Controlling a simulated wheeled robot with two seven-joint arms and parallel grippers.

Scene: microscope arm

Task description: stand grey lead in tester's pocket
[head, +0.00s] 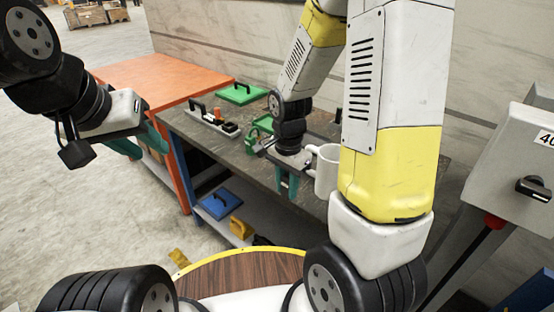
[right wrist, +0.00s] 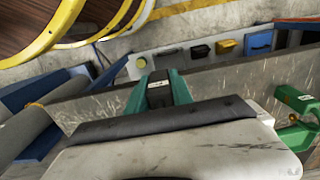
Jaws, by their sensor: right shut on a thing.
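My right gripper (head: 287,184) points down over the grey workbench, near its front edge. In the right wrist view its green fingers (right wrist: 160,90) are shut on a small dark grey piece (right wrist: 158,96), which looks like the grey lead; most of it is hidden. A green device (head: 258,132), possibly the tester, stands on the bench behind and left of this gripper. It also seems to show at the right of the right wrist view (right wrist: 298,105). Its pocket cannot be made out. My left gripper (head: 145,145) is open and empty, up at the left, away from the bench.
A white holder (head: 212,122) with a black handle and small orange and black parts stands on the bench, with a green handled plate (head: 241,94) behind. A white mug (head: 325,168) is close right of my right gripper. Blue (head: 220,203) and yellow (head: 241,228) items lie below.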

